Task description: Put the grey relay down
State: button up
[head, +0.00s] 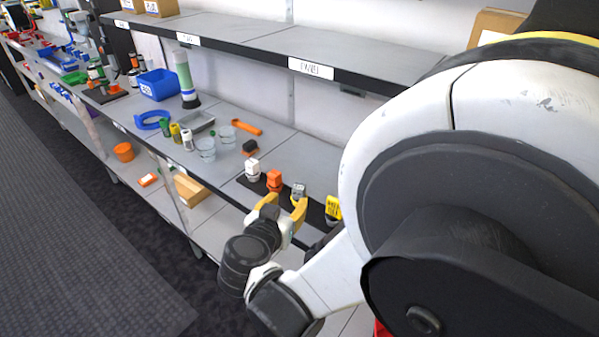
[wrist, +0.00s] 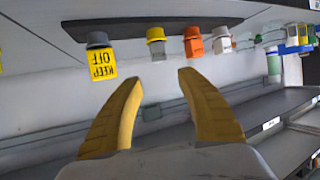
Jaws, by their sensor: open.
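The grey relay (head: 298,190) stands on a black strip (head: 316,214) on the shelf, between an orange block (head: 274,180) and a yellow block (head: 333,208). My gripper (head: 284,204) is open and empty, just in front of the strip, with its yellow fingers apart. In the wrist view, which looks upside down, the grey relay (wrist: 157,48) is beyond the fingertips of my gripper (wrist: 160,77), roughly in line with the gap between them. A gap shows between the fingertips and the relay. One finger partly covers the relay's lower part in the head view.
A white block (head: 253,170) stands on the strip left of the orange one. The yellow block reads "KEEP OFF" in the wrist view (wrist: 101,62). Clear cups (head: 207,149), a blue bin (head: 158,85) and an orange tool (head: 246,127) are farther along. An upper shelf (head: 250,38) overhangs behind.

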jog(key=s+d+r+n+g, duration=0.1)
jog(key=s+d+g, duration=0.1)
jog(key=d, duration=0.5)
jog(key=s+d+r+g, duration=0.2)
jog(key=d, duration=0.5)
jog(key=s+d+r+n+g+y, duration=0.1)
jog(key=s+d, duration=0.2)
jog(key=s, duration=0.3)
jog(key=s+d+r+n+g+y, duration=0.1)
jog(key=s+d+y, duration=0.1)
jog(key=s+d, duration=0.2)
jog(key=s, duration=0.2)
jog(key=shift+s+r+y, duration=0.3)
jog(key=shift+s+r, duration=0.1)
